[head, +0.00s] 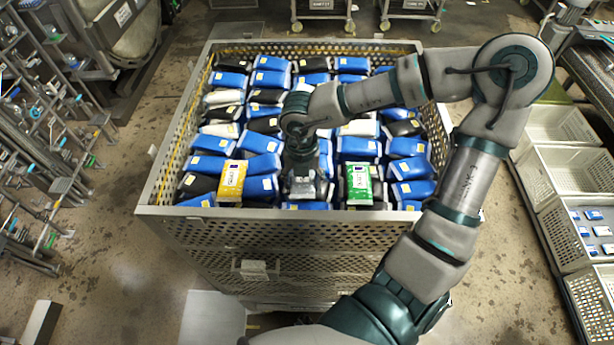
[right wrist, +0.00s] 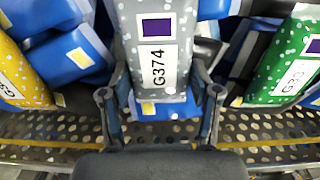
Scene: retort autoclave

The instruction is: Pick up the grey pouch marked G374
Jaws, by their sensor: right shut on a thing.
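The grey pouch marked G374 (right wrist: 157,62) has white spots, a white label and a purple square. In the right wrist view it stands between the two fingers of my right gripper (right wrist: 160,92), which is shut on its sides. In the head view my right gripper (head: 304,188) points down into the front middle of the perforated metal crate (head: 290,222), and the wrist and gripper hide most of the pouch. Blue pouches lie close around it, and one shows just below its lower end. My left gripper is not in view.
A yellow pouch (head: 231,181) lies to the left and a green pouch (head: 360,183) to the right, both near the crate's front wall. Blue, black and pale pouches fill the crate. Light trays (head: 545,172) stand at the right; a pipe rack is at the left.

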